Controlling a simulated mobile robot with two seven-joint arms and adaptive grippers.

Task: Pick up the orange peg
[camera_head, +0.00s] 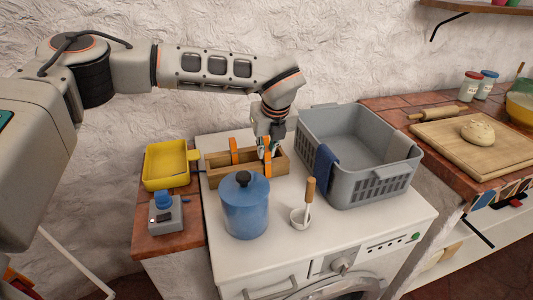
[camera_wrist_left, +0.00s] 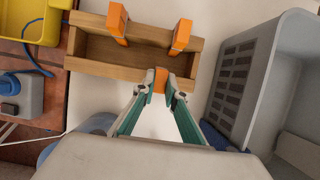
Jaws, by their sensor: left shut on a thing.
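A wooden box (camera_head: 222,174) stands on the white machine top and also shows in the left wrist view (camera_wrist_left: 90,66). One orange peg (camera_wrist_left: 116,22) sits over its far wall towards the left, and another peg (camera_wrist_left: 181,37) sits further right along that wall. A third orange peg (camera_wrist_left: 160,80) is at the near wall, between my left gripper's fingertips (camera_wrist_left: 158,88). My left gripper (camera_head: 268,150) reaches down over the right part of the box in the head view, shut on this peg. Whether the peg still touches the wall is unclear. My right gripper is not in view.
A grey basket (camera_head: 372,192) with a blue cloth (camera_head: 326,167) stands close right of the box. A yellow tray (camera_head: 165,166) lies left.

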